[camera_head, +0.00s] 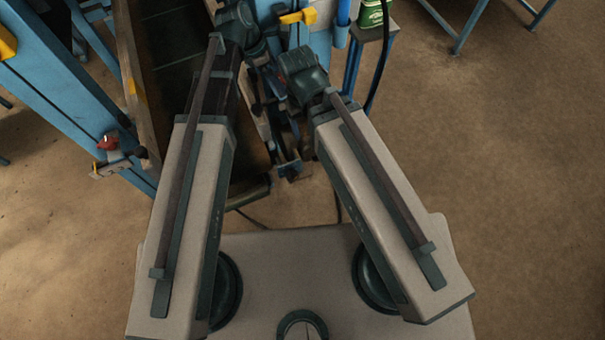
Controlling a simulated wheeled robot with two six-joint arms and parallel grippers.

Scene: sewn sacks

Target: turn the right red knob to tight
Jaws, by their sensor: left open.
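A red knob (107,141) sits on the blue frame at the left, well away from my grippers. A second red knob at the right cannot be made out; my folded arms cover much of the middle. My left gripper (288,168) is below the arm joints at the middle of the view, small and dark. It is open, with nothing seen between its fingers. My right gripper cannot be told apart from the dark links around it.
A blue machine frame (60,90) with a dark sloping bed (168,60) stands at the left and centre.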

